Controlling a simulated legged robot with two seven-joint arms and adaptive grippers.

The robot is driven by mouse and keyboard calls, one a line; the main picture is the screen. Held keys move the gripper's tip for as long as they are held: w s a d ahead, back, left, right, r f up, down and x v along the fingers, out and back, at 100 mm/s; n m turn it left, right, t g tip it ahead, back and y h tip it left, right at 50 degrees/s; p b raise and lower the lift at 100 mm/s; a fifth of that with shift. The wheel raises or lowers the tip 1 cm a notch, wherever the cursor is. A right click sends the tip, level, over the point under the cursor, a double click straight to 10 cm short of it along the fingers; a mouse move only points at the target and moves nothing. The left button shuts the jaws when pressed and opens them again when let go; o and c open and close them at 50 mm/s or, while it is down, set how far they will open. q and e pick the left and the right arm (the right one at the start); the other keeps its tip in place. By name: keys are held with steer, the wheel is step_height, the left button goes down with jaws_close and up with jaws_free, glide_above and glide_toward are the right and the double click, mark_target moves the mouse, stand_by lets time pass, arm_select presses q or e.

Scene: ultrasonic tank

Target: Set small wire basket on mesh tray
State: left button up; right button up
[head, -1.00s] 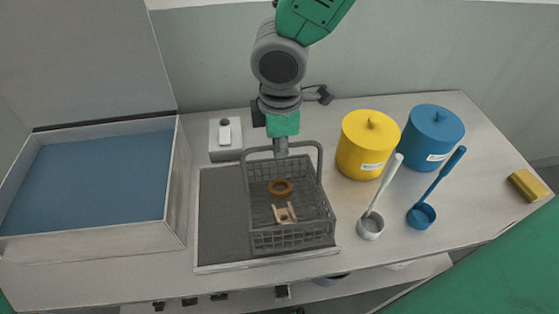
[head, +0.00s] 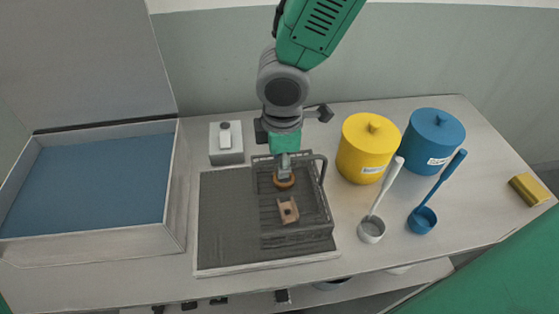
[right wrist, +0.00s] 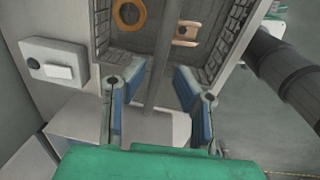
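The small wire basket (head: 297,238) is grey and sits upright over the right half of the mesh tray (head: 222,215), apparently resting on it. It holds an orange ring (head: 285,183) and a tan part (head: 288,211), both also seen in the right wrist view. Its handle (head: 322,170) shows at the right, partly hidden by my gripper. My right gripper (head: 284,168) is above the basket's back part. In the right wrist view its blue-padded fingers (right wrist: 160,100) stand wide apart, with the handle bar (right wrist: 163,60) running between them, clear of both. My left gripper is out of view.
An open tank (head: 90,185) with blue liquid stands at the left. A grey device (head: 226,155) sits behind the tray. Yellow (head: 366,150) and blue (head: 432,140) canisters, two ladles and a yellow block (head: 528,189) stand right. Counter between tray and ladles is clear.

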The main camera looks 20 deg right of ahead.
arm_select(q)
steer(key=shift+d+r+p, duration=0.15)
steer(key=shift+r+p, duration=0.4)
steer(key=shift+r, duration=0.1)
arm_select(e)
step_height(320, 180, up, 12)
steer(key=shift+s+f, duration=0.2)
steer(key=shift+s, duration=0.2)
steer(key=shift+d, duration=0.1)
